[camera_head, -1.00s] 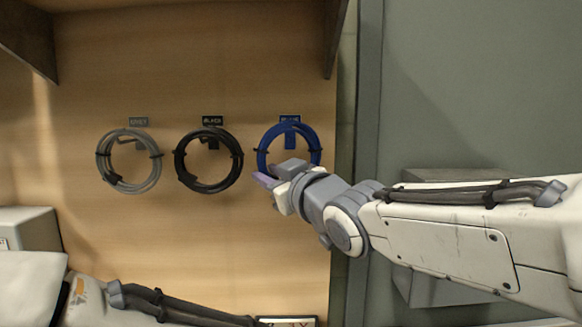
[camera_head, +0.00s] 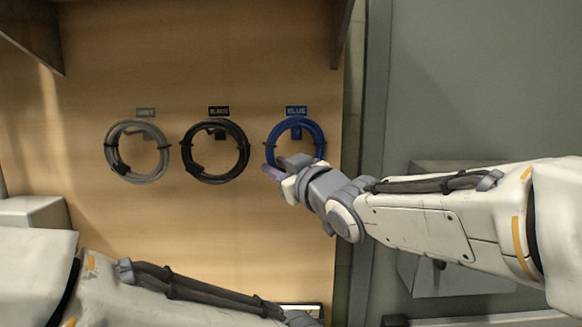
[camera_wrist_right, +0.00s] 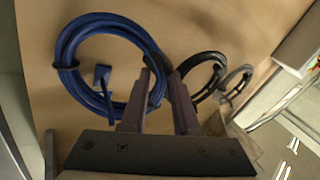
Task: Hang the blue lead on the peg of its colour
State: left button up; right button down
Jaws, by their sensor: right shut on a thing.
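The blue lead (camera_head: 318,134) is a coil with dark ties in front of the board, under the label BLUE (camera_head: 296,110). The blue peg (camera_head: 296,132) shows inside the coil, near its top. The coil surrounds the peg; I cannot tell whether it rests on it. In the right wrist view the lead (camera_wrist_right: 68,62) runs up to my fingers, and the peg (camera_wrist_right: 103,76) shows within the loop. My right gripper (camera_head: 280,168) is shut on the lead's lower edge.
A black coil (camera_head: 245,152) and a grey coil (camera_head: 110,158) hang to the left under their own labels. Dark brackets (camera_head: 341,35) stand at the board's upper corners.

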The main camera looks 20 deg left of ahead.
dwell(0.3)
jog(key=c, duration=0.6)
grip_release()
jog(key=shift+d, duration=0.1)
